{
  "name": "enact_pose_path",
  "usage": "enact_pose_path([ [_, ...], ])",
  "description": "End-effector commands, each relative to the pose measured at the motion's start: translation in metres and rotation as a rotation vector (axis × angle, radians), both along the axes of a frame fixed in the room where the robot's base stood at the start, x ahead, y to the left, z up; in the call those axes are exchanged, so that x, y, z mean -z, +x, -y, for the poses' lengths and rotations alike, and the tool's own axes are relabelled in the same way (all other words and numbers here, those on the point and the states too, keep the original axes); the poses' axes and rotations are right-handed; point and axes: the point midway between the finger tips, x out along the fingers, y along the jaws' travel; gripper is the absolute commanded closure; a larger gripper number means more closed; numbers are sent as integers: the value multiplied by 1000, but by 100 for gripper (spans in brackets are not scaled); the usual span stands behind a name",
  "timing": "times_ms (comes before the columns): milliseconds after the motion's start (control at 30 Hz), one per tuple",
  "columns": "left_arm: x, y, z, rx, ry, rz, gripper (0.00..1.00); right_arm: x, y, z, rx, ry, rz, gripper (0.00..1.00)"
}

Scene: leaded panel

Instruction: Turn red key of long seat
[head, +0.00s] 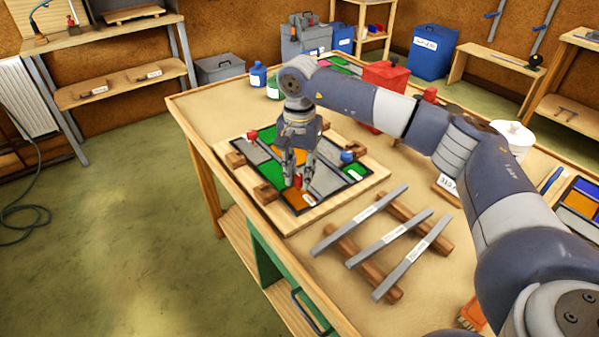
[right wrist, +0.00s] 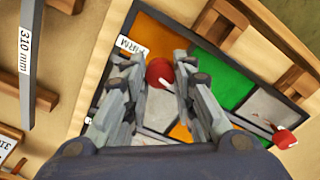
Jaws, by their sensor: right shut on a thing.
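The leaded panel (head: 327,182), with green, orange and grey panes in dark strips, lies on a wooden board (head: 365,191) on the bench. My right gripper (head: 297,178) points down over its near part and is shut on a red key (right wrist: 159,73), whose round knob shows between the fingers in the right wrist view. The fingers hide what is below the knob. A second red key (head: 251,136) stands at the panel's far left edge and also shows in the right wrist view (right wrist: 285,139). A blue key (head: 347,157) stands at the right. I cannot tell which seat is the long one.
Wooden blocks (head: 265,192) stand around the panel. Several grey bars (head: 382,239), one labelled 310 mm (right wrist: 27,50), lie across two wooden rails (head: 362,262) to the right. A red box (head: 384,80) and bottles (head: 258,75) stand farther back.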

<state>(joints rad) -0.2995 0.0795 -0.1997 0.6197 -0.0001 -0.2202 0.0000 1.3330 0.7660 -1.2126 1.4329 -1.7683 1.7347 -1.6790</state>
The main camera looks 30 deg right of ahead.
Motion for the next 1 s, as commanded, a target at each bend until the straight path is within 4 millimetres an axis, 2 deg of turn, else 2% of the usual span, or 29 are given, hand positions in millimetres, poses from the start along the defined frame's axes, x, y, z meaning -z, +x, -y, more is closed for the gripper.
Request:
enact_pose_path([
  [167,0,0,0,0,0,0,60,-2,1,0,2,1,4,99],
  [200,0,0,0,0,0,0,60,-2,1,0,2,1,4,71],
  [267,0,0,0,0,0,0,60,-1,1,0,2,1,4,57],
  [300,0,0,0,0,0,0,60,-1,1,0,2,1,3,54],
  [667,0,-2,-1,0,1,-2,60,-3,0,0,2,1,2,54],
  [767,0,-2,-1,0,1,-2,60,-14,1,0,2,1,6,54],
  [1000,0,-1,0,0,0,-1,60,-64,2,0,3,1,6,54],
])
